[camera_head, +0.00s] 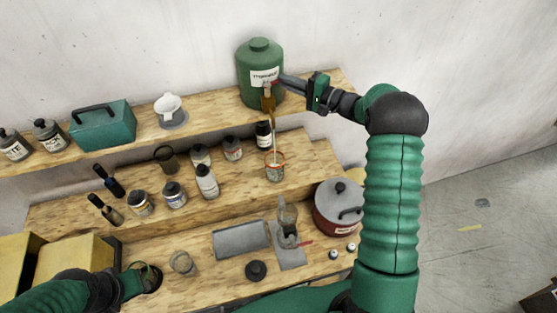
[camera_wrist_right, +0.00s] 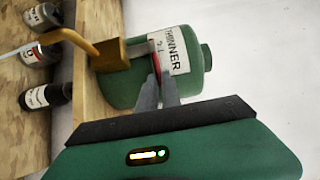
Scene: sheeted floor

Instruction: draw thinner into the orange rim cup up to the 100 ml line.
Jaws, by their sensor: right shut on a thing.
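The green thinner jug (camera_head: 259,62) stands on the top shelf, its label reading THINNER in the right wrist view (camera_wrist_right: 205,68). A brown tap with a bent spout (camera_head: 268,101) is on its front. My right gripper (camera_head: 281,84) is shut on the tap's red lever (camera_wrist_right: 155,62). A thin pale stream (camera_head: 273,130) runs from the spout down into the orange rim cup (camera_head: 275,174), upright on the middle shelf. The cup's lines and liquid level are too small to read. My left gripper (camera_head: 147,277) is low at left by a dark round container; its fingers are unclear.
Several bottles (camera_head: 206,180) stand left of the cup, and a dark bottle (camera_head: 263,135) stands behind it. A teal toolbox (camera_head: 102,125) and a white funnel (camera_head: 168,107) sit on the top shelf. A grey lidded pot (camera_head: 338,205) is below right.

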